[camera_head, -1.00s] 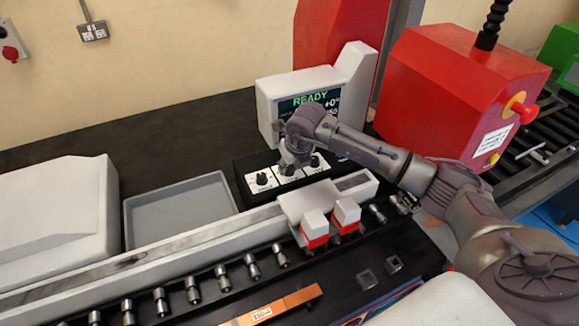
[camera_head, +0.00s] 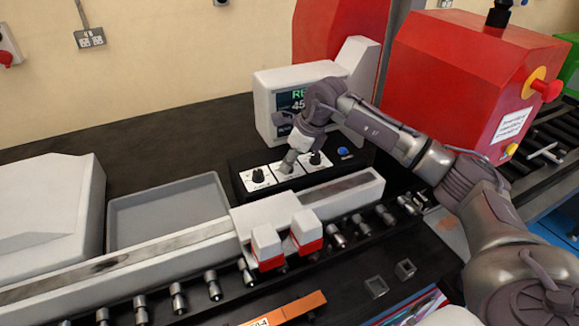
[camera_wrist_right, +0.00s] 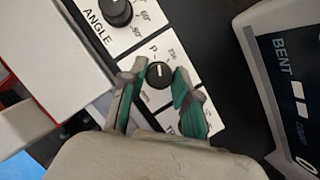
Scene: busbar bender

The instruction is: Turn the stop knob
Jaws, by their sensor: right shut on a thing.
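A black control panel with three white knob plates stands in front of the screen. My right gripper (camera_head: 289,161) comes down on the middle plate (camera_head: 283,172). In the wrist view my right gripper (camera_wrist_right: 160,92) has its green-padded fingers on either side of a black middle knob (camera_wrist_right: 160,75) with a white pointer line, and is shut on it. Its plate's label is only partly readable, so I cannot confirm which knob is the stop knob. The ANGLE knob (camera_wrist_right: 117,12) is beside it, the left knob (camera_head: 258,176) in the head view. The right knob (camera_head: 315,158) stands free.
A screen (camera_head: 284,103) behind the panel is partly hidden by my arm. A blue button (camera_head: 343,152) sits at the panel's right. In front are a white carriage with red-based blocks (camera_head: 267,245) and rollers. A grey tray (camera_head: 112,225) lies left; a red machine (camera_head: 455,80) stands right.

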